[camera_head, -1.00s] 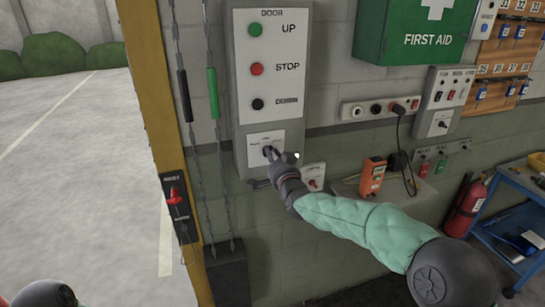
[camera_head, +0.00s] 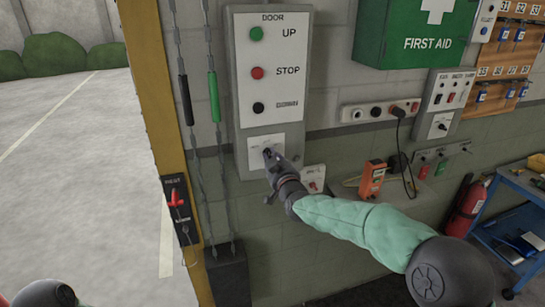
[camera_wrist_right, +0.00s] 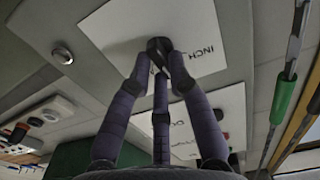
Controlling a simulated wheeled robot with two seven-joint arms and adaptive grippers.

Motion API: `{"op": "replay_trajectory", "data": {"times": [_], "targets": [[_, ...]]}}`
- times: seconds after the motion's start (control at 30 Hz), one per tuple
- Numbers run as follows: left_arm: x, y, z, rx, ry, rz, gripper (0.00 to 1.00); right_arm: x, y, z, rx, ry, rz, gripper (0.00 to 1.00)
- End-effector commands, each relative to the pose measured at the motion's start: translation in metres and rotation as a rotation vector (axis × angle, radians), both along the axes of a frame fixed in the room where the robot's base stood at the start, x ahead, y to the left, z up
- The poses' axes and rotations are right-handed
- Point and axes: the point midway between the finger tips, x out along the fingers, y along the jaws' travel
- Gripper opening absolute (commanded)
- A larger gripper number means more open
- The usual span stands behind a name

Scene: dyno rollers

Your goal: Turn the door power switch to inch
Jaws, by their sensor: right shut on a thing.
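The door control panel (camera_head: 241,143) is a grey box on the wall with UP, STOP and a lower, unreadable black button. The door power switch is a black rotary knob (camera_wrist_right: 157,46) on a white plate (camera_head: 257,143) at the panel's bottom. My right gripper (camera_head: 268,153) is shut on the knob, its dark fingers around it. The fingers also show in the right wrist view (camera_wrist_right: 160,66), where the label INCH (camera_wrist_right: 205,57) reads beside the knob. The fingers partly cover the knob, so its exact pointing is unclear. My left gripper is not in view.
Chains with black and green grips (camera_head: 213,97) hang left of the panel, beside the yellow door post (camera_head: 157,110). A red-handled switch (camera_head: 176,199) is on the post. A small switch box (camera_head: 313,178), an orange device (camera_head: 372,178) and a socket strip (camera_head: 376,112) are to the right.

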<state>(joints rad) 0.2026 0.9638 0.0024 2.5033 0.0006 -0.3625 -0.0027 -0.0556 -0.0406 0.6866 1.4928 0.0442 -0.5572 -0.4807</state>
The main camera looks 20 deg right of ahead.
Motion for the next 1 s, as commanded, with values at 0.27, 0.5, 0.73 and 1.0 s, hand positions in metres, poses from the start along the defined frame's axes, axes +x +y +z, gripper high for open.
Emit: {"op": "replay_trajectory", "data": {"times": [0.27,0.5,0.73,1.0], "targets": [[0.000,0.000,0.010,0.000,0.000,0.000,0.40,0.000,0.002,0.000,-0.263,-0.005,0.002,0.00],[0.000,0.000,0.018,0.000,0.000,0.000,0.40,0.000,0.004,0.000,-0.479,-0.012,0.003,0.00],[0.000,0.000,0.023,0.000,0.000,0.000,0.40,0.000,0.005,0.000,-0.644,-0.019,0.002,0.00],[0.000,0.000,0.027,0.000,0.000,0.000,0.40,0.000,0.005,-0.001,-0.757,-0.023,0.003,0.00]]}}
